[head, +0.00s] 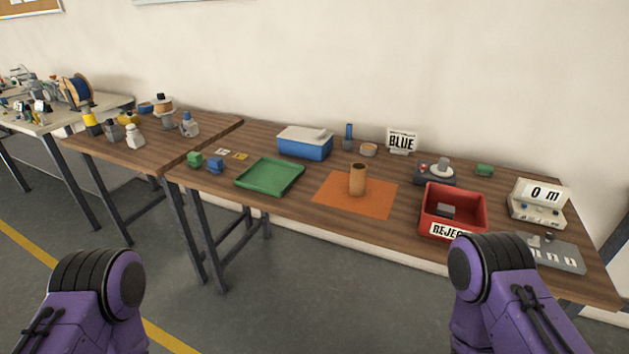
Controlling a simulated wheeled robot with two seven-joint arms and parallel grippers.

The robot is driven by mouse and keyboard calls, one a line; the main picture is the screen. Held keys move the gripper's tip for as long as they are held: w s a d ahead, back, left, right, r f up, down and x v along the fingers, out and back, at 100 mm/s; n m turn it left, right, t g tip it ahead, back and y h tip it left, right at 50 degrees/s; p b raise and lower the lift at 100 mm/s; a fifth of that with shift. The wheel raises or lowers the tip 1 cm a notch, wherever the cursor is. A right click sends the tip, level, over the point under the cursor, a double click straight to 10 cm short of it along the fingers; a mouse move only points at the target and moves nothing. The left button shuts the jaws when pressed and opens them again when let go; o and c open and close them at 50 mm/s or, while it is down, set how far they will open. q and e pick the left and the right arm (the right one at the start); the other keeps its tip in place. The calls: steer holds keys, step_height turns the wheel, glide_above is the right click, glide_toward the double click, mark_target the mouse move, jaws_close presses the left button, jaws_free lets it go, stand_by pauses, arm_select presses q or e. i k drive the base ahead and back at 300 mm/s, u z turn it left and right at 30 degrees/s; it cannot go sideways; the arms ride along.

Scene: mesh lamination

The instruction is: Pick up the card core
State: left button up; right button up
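The card core (358,180) looks like an upright brown cardboard tube. It stands on the orange mat (335,199) near the middle of the long wooden table, with nothing touching its sides. Only purple links and black joints of my two arms show, at the lower left and lower right, in front of the table and well apart from the tube. Neither gripper's fingers are in view.
A green tray (270,190) lies left of the mat and a red reject bin (478,213) stands right of it. Behind are a blue box (305,150), a blue bottle (348,137) and a BLUE sign (402,140). A display device (540,212) stands far right.

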mark_target(358, 179)
steer(key=u, duration=0.55)
steer(key=i, duration=0.8)
steer(key=z, duration=1.55)
